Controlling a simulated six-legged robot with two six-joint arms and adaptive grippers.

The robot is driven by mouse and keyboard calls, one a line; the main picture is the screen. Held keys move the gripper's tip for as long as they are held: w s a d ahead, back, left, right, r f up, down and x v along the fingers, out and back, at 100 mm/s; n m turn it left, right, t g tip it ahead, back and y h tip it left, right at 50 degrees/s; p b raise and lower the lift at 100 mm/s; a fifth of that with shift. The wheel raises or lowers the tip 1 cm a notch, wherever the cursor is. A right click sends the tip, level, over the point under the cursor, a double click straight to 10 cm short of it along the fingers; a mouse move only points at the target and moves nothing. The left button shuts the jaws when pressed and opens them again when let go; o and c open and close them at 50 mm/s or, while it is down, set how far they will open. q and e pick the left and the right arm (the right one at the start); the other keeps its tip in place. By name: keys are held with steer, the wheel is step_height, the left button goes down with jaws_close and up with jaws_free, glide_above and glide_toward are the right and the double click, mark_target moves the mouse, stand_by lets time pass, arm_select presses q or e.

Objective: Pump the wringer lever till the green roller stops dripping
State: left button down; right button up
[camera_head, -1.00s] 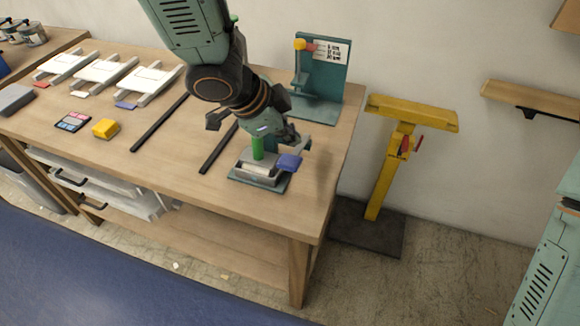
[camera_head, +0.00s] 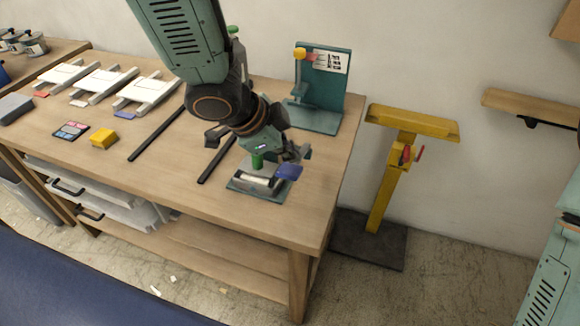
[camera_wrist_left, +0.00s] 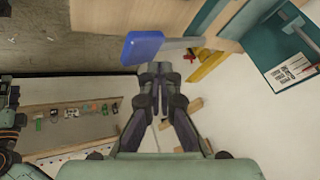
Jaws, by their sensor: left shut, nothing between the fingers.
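The wringer stands on a teal base (camera_head: 242,186) near the bench's front right end, with a pale metal body (camera_head: 258,180). Its lever ends in a blue paddle (camera_head: 289,172); in the left wrist view the blue paddle (camera_wrist_left: 142,47) sits on a grey bar. A green cylinder (camera_head: 257,161) shows beside my arm; I cannot tell if it is the green roller, and no drips are visible. My left gripper (camera_head: 294,154) is shut and empty, just above the paddle. In the wrist view its fingertips (camera_wrist_left: 157,72) are together near the paddle; contact is unclear. My right gripper is out of view.
A teal stand (camera_head: 322,75) with a label card is behind the wringer. Two black bars (camera_head: 158,127), a yellow block (camera_head: 103,138) and white racks (camera_head: 147,96) lie left. A yellow stand (camera_head: 380,195) is on the floor beyond the bench's right end.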

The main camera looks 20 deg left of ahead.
mark_target(282, 173)
arm_select(q)
steer(key=shift+f, duration=0.1)
stand_by(0.6)
steer(key=shift+s+f+b, duration=0.15)
steer(key=shift+f+b, duration=0.15)
steer(key=shift+f, duration=0.05)
steer(key=shift+s+f+b, duration=0.2)
steer(key=shift+f+b, duration=0.55)
steer(key=shift+f, duration=0.05)
steer(key=shift+s+f+b, duration=0.25)
steer(key=shift+f+b, duration=0.5)
steer(key=shift+f, duration=0.05)
steer(key=shift+s+f+b, duration=0.2)
steer(key=shift+f+b, duration=0.55)
steer(key=shift+f, duration=0.05)
stand_by(2.7)
steer(key=shift+r, duration=0.15)
stand_by(0.4)
steer(key=shift+w+r+p, duration=0.25)
steer(key=shift+r+p, duration=0.65)
steer(key=shift+p, duration=0.25)
steer(key=shift+w+r+p, duration=0.3)
steer(key=shift+r+p, duration=0.6)
steer(key=shift+p, duration=0.3)
steer(key=shift+w+r+p, duration=0.25)
steer(key=shift+r+p, duration=0.65)
steer(key=shift+p, duration=0.25)
